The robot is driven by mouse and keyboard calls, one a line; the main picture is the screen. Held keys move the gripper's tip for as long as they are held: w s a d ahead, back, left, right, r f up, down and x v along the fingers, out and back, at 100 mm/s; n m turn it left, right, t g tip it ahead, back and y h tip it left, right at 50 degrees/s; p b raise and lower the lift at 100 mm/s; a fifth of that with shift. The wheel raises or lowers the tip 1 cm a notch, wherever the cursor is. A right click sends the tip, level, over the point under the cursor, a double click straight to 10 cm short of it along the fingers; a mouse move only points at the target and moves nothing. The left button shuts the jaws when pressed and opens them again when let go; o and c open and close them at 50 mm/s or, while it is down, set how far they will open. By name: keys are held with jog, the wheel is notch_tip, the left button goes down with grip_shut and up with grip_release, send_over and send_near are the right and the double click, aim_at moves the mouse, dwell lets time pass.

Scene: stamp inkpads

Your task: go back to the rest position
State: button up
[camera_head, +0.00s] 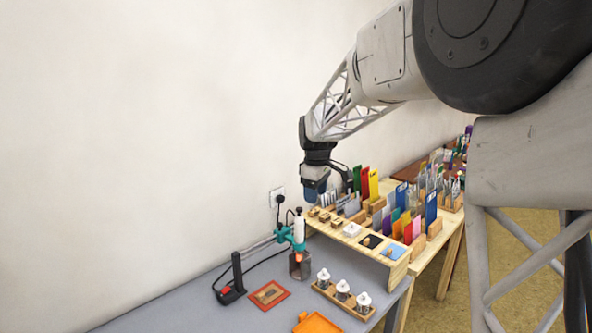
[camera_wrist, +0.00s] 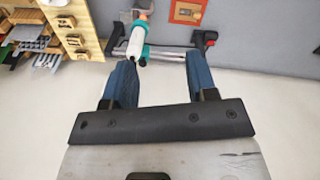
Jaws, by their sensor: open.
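My gripper (camera_head: 313,190) is raised above the back left corner of the wooden rack in the head view. In the wrist view its two blue fingers (camera_wrist: 159,75) are spread apart with nothing between them. The inkpads (camera_head: 371,241) sit in a row along the front of the wooden rack (camera_head: 397,267), apart from my gripper. Part of the rack also shows at the upper left of the wrist view (camera_wrist: 85,32).
A teal and white tool on a stand (camera_head: 298,232) is close below my gripper. A black handle (camera_head: 238,272), a red-framed pad (camera_head: 269,295), an orange tray (camera_head: 318,323) and a holder with white-capped jars (camera_head: 343,293) are on the grey table (camera_head: 190,309). A wall (camera_head: 140,130) stands behind.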

jog(key=s+d+r+m, duration=0.2)
jog(key=s+d, duration=0.1)
jog(key=s, duration=0.4)
jog(key=s+d+r+m, duration=0.1)
jog(key=s+d+r, duration=0.1)
jog(key=s, duration=0.4)
jog(key=s+d+f+m, duration=0.2)
jog(key=s+m, duration=0.1)
jog(key=s, duration=0.8)
jog(key=s+d+f+m+t, duration=0.1)
jog(key=s+d+f+m, duration=0.2)
jog(key=s, duration=0.9)
jog(key=s+d+f+m, duration=0.2)
jog(key=s+d+m, duration=0.1)
jog(key=s, duration=0.9)
jog(key=shift+s+f+t, duration=0.2)
jog(key=shift+s+t, duration=0.05)
jog(key=shift+t, duration=0.15)
